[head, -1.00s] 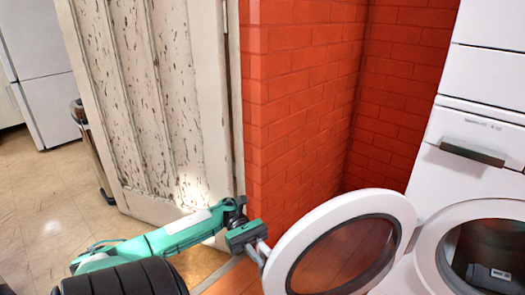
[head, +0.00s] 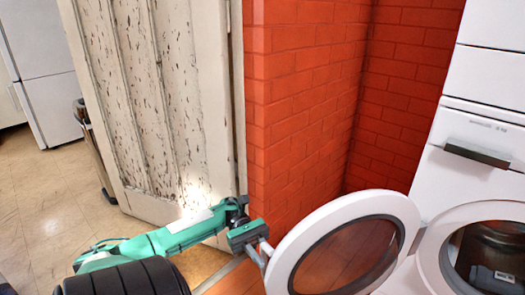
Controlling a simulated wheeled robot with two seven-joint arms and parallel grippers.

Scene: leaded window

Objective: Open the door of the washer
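The white washer (head: 428,213) stands at the right. Its round door (head: 405,207), a white ring around dark glass, is swung wide open to the left of the drum opening. The drum opening (head: 485,258) shows a dark inside with a small grey object in it. My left gripper (head: 264,254), on a green arm, is at the door's left rim and seems to touch it. Its fingers are partly hidden by the door edge, so I cannot see whether they are open or shut. My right gripper is not in view.
A red brick wall (head: 305,90) stands behind the door. A worn, peeling wooden door (head: 150,100) stands at the left, close to my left arm. A white fridge (head: 45,75) is at the far left. Tiled floor (head: 45,200) is clear at the left.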

